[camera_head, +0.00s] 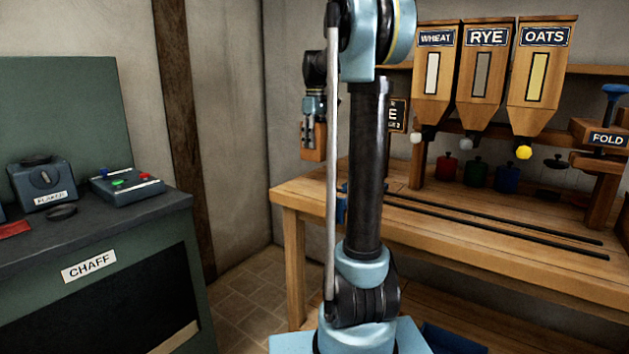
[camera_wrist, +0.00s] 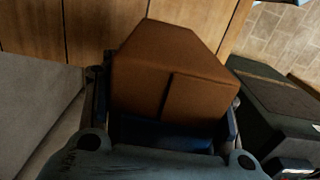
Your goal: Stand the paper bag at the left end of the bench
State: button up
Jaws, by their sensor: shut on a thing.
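My gripper (camera_head: 309,128) points down in the head view and is shut on a brown paper bag (camera_head: 319,144). In the wrist view the bag (camera_wrist: 170,75) sits between the two fingers, and its lower part is hidden by the gripper. The wooden bench (camera_head: 290,196) stands at the right of the head view. The bag hangs above the bench's left end, with a visible gap under it in the picture. My arm hides part of the bag's right side and of the bench. Planks, seemingly the bench top (camera_wrist: 90,30), show in the wrist view.
Two dark rails (camera_head: 500,226) run along the bench top. A FOLD press (camera_head: 606,139) stands right. A CHAFF cabinet (camera_head: 88,265) stands left, across a floor gap.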

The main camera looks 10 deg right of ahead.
jog(key=shift+f, duration=4.65)
jog(key=o, duration=1.4)
jog(key=shift+c, duration=0.2)
notch_tip(320, 180, up, 12)
jog(key=shift+r, duration=0.1)
